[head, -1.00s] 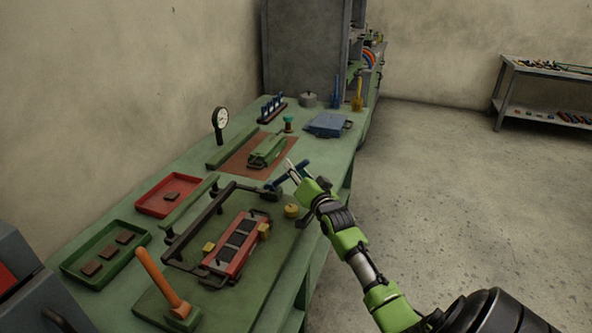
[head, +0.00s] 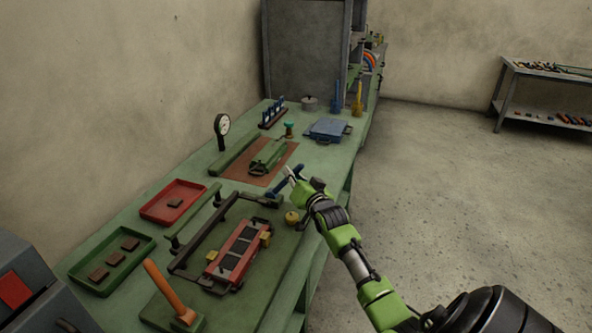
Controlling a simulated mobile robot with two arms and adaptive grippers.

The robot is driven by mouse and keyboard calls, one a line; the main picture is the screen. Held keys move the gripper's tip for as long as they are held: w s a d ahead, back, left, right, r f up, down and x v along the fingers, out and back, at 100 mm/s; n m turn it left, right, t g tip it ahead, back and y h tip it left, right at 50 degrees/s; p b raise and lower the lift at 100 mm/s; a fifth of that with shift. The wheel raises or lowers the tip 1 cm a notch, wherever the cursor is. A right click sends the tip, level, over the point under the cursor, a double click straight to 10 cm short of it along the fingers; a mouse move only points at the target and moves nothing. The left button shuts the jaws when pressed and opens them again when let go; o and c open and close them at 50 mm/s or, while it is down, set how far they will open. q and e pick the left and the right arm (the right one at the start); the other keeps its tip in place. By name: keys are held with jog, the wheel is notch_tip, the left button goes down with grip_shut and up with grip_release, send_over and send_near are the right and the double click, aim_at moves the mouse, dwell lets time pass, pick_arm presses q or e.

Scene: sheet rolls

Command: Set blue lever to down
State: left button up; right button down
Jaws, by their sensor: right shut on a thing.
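The blue lever (head: 276,190) stands at the right edge of the green workbench (head: 327,172), beside the far end of a dark metal frame. It slants up to the right, and its upper part is partly hidden by my gripper. My right gripper (head: 291,177), green with pale fingertips, is at the lever and shut on it. The exact contact is small and partly covered. My left gripper is not in view.
A red block fixture (head: 238,253), a yellow knob (head: 292,218) and an orange lever (head: 167,290) are nearer. Red (head: 160,216) and green (head: 77,264) trays lie left. A dial gauge (head: 222,125) stands behind. Open floor lies right.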

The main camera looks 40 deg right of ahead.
jog(key=w+a+r+n+g+p, duration=0.1)
jog(key=p, duration=0.2)
jog(key=w+r+n+g+p, duration=0.1)
jog(key=w+r+p, duration=0.1)
jog(key=p, duration=0.1)
jog(key=shift+a+p, duration=0.3)
jog(key=shift+a, duration=0.1)
jog(key=w+a+f+n+g, duration=0.1)
jog(key=w+a+n+g, duration=0.2)
jog(key=w+g, duration=0.2)
jog(key=shift+w+a+n+h+p, duration=0.15)
jog(key=shift+w+n+h+p, duration=0.25)
jog(key=shift+w, duration=0.35)
jog(key=c, duration=2.1)
grip_release()
jog(key=shift+o, duration=0.4)
jog(key=shift+w+f, duration=0.1)
